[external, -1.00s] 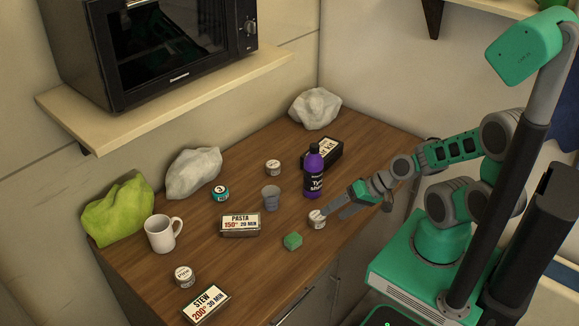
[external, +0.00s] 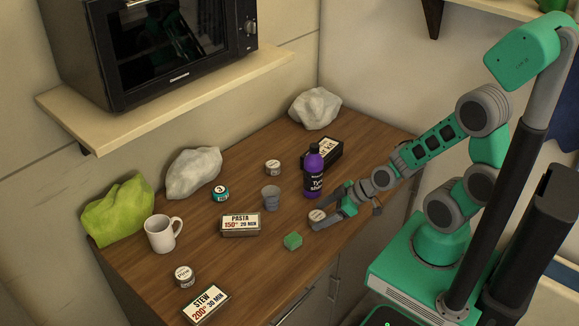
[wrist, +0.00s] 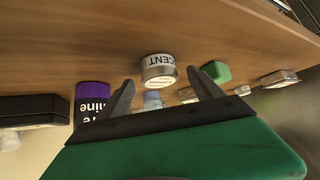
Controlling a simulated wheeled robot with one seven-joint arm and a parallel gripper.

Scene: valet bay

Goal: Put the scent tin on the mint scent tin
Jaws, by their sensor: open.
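A small white-lidded tin (external: 317,215) stands upright near the table's right front edge. In the wrist view it appears as a tin (wrist: 158,72) with SCENT on its side, upside down in the picture. My gripper (external: 332,217) is open and low over the table beside this tin. In the wrist view the tin lies just ahead of and between my gripper's open fingertips (wrist: 161,80), not visibly gripped. Two similar pale-lidded tins stand elsewhere: one (external: 273,167) at the back middle, one (external: 184,275) at the front left. I cannot read which is mint.
A purple bottle (external: 314,174) and a dark box (external: 328,150) stand close behind my gripper. A green block (external: 292,241) lies in front.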

